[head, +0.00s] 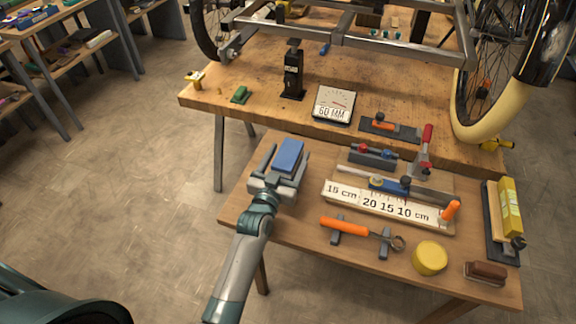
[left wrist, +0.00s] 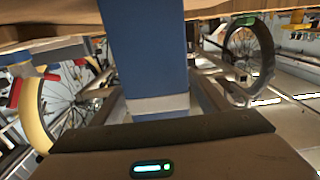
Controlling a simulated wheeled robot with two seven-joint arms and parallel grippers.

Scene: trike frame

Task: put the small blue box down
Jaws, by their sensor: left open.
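The small blue box (head: 288,154) is at the far left corner of the front wooden table (head: 240,212). My left gripper (head: 282,168) is open, with its fingers apart on either side of the box. In the left wrist view the blue box (left wrist: 146,60) stands out straight ahead between the fingers, with a pale grey band at its near end. The box's underside is hidden, so its contact with the tabletop cannot be seen. My right gripper is in neither view.
Right of the box are a clamp fixture with a ruler board (head: 385,205), an orange-handled tool (head: 345,227) on rests, and a yellow round tub (head: 429,257). The rear bench (head: 235,70) holds a black stand (head: 293,75) and a 60 MM gauge (head: 334,104). The front table's left-front strip is clear.

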